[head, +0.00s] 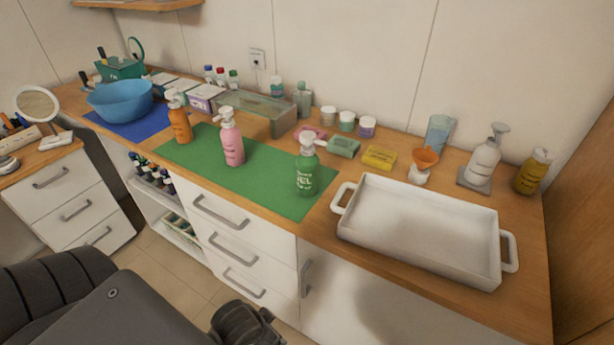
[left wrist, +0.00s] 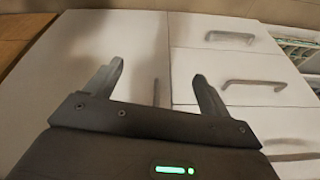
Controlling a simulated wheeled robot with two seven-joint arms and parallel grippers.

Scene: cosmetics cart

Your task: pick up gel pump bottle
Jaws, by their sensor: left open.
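The gel pump bottle (head: 307,172) is green with a white pump head and light lettering that reads GEL. It stands upright on the right part of the green mat (head: 270,188), left of the white tray. A pink pump bottle (head: 232,143) and an orange pump bottle (head: 180,122) stand farther left. My left gripper (left wrist: 158,75) shows in the left wrist view, open and empty, with the white cabinet fronts beyond its fingers. It is apart from the gel bottle, which that view does not show. My right gripper is not seen.
The white tray (head: 418,235) with two handles is empty, right of the mat. Behind are a green soap box (head: 343,147), a yellow box (head: 379,157) and a clear bin (head: 262,112). A blue bowl (head: 121,101) sits far left. Drawer handles (head: 220,214) project below the counter.

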